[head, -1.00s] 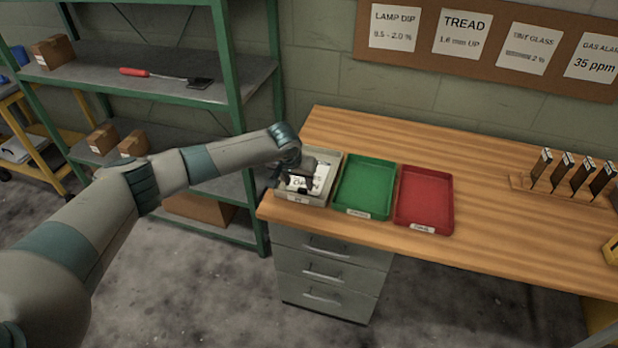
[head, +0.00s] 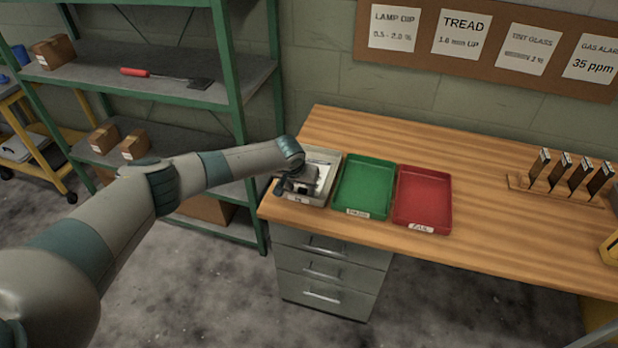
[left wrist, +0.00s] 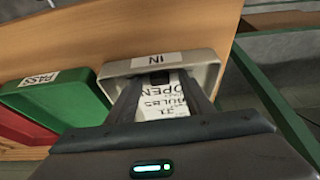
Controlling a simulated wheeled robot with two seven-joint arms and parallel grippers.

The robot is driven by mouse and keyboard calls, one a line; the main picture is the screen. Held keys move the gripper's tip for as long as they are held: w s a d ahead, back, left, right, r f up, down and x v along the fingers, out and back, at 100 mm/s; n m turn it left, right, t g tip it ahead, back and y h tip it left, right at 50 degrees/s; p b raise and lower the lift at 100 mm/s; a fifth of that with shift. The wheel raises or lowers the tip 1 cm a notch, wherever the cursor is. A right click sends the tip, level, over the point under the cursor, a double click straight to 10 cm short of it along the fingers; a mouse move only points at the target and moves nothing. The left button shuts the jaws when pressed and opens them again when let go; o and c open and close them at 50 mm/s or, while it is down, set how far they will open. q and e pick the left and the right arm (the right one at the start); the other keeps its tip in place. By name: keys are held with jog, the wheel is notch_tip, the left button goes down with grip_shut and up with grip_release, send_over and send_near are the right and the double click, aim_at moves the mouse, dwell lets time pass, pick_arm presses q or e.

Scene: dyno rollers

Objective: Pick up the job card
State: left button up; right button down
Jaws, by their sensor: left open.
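The job card (head: 322,176) is white with dark print and lies in the grey IN tray (head: 329,155) at the left end of the bench. In the left wrist view the card (left wrist: 167,97) shows between my fingers, with "OPEN" and "BULBS" partly readable. The grey tray (left wrist: 196,62) with its IN label shows around it. My left gripper (head: 296,186) is over the tray and hides part of the card. In the left wrist view the left gripper (left wrist: 163,100) is open, with a finger on each side of the card. I cannot tell whether they touch it. My right gripper is not in view.
A green tray (head: 365,187) and a red tray (head: 423,200) stand right of the grey one. A rack of dark cards (head: 568,175) stands at the bench's right. Green shelving (head: 229,80) is close on the left. The bench middle (head: 480,180) is clear.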

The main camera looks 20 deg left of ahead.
pick_arm(q)
jog(key=shift+c, duration=0.4)
jog(key=c, duration=1.1)
jog(key=shift+o, duration=0.2)
jog(key=shift+r, duration=0.15)
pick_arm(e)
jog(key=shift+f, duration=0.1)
